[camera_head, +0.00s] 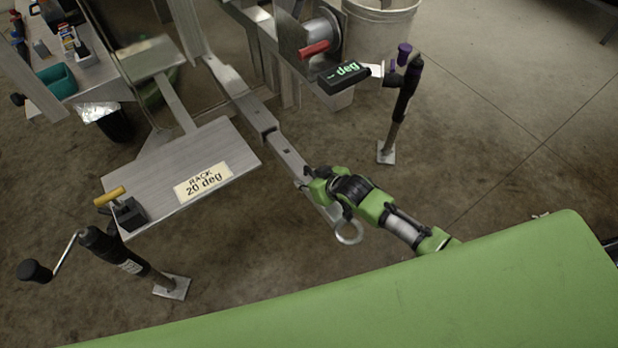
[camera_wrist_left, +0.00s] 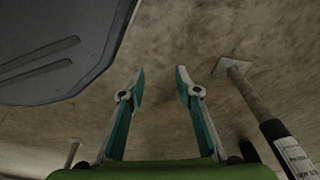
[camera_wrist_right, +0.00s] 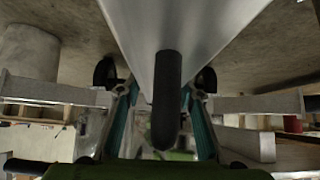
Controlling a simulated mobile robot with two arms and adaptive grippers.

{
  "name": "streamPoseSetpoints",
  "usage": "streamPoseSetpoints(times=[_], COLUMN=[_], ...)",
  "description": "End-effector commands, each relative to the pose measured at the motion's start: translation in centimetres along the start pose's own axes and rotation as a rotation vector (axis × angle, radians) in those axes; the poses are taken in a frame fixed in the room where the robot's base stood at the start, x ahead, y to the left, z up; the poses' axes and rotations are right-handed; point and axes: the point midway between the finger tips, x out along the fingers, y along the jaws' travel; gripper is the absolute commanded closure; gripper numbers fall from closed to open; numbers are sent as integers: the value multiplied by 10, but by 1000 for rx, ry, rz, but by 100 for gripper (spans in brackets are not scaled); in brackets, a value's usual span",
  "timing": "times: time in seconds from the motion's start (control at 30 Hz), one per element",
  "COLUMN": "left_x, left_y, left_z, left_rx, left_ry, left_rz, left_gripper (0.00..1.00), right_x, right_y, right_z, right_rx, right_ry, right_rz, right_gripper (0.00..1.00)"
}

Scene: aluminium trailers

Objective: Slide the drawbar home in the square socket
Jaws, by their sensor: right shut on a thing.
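The drawbar (camera_head: 288,157) is a long aluminium bar with a round ring (camera_head: 348,232) at its near end. Its far end meets the square socket (camera_head: 262,120) on the trailer's frame, roughly in line with it; how deep it sits I cannot tell. My right gripper (camera_head: 310,183) is shut on the drawbar near the ring end. In the right wrist view the bar (camera_wrist_right: 195,25) fills the top, and a black rounded grip (camera_wrist_right: 167,100) stands between the fingers. My left gripper (camera_wrist_left: 161,84) is open and empty in the left wrist view, above the floor.
A plate reading "RACK 20 deg" (camera_head: 203,182) lies left of the bar. A crank jack (camera_head: 125,260) stands at lower left, another post (camera_head: 401,110) at upper right. A display reading "deg" (camera_head: 344,72) sits by a winch (camera_head: 318,38). The green surface (camera_head: 420,295) fills the front.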

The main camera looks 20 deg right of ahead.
Motion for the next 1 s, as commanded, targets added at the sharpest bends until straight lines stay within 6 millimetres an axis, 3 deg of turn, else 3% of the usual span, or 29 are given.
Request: streamPoseSetpoints(times=[0.03, 1.0], left_x=[0, 9], left_y=[0, 2], left_z=[2, 8], left_rx=[1, 3], left_ry=[-4, -3], left_rz=[0, 3], left_gripper=[69, 69], right_x=[-1, -1], right_y=[0, 0], right_z=[-6, -6], right_rx=[0, 0], right_ry=[12, 11], right_rz=[-1, -1], right_gripper=[100, 100])
